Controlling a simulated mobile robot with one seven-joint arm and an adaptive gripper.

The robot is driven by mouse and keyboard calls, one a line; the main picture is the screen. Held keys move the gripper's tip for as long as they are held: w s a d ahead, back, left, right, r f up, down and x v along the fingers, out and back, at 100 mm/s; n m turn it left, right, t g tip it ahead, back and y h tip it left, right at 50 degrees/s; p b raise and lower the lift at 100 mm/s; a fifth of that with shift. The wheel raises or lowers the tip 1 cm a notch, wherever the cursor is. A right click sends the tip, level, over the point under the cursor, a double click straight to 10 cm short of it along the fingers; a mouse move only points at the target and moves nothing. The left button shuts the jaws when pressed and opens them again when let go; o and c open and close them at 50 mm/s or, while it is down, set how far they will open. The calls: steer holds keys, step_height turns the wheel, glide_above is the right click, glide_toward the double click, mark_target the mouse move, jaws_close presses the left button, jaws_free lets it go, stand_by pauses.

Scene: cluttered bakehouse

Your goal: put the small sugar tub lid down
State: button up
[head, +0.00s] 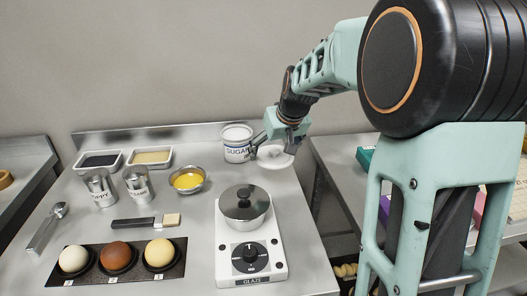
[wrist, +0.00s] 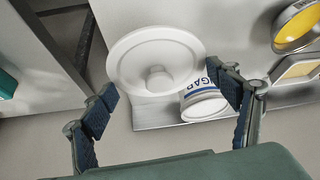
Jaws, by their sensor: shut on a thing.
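The small sugar tub lid (head: 276,160) is a white disc with a round knob. In the head view it is just right of the sugar tub (head: 237,150), over the steel table's back right part. My gripper (head: 268,149) is at the lid, its fingers spread wide. The white tub, with blue SUGAR lettering, also shows there (wrist: 203,106), partly hidden by the lid and a finger. I cannot tell whether the lid touches the table.
A bowl of yellow liquid (head: 187,180), metal cups (head: 138,184), a brush (head: 146,222) and a bun tray (head: 176,273) fill the left. The table's right edge and a gap are close to the lid.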

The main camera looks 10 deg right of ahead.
mark_target(279, 154)
steer(key=x, duration=0.4)
steer(key=d+b+x, duration=0.1)
steer(key=x, duration=0.1)
steer(key=shift+w+d+r, duration=0.1)
steer(key=shift+w, duration=0.3)
steer(key=shift+w+f+b, duration=0.15)
steer(key=shift+f+b, duration=0.45)
steer(key=shift+f, duration=0.3)
steer(key=shift+w+f+b, duration=0.15)
steer(key=shift+f+b, duration=0.4)
steer(key=shift+f, duration=0.4)
steer(key=shift+f, duration=0.1)
steer(key=o, duration=0.9)
steer(key=shift+c, duration=0.2)
steer(key=shift+s+d+r, duration=0.1)
steer(key=shift+r, duration=0.3)
steer(key=v, duration=1.1)
steer(key=shift+s+r+p, duration=0.2)
steer(key=shift+p, duration=0.2)
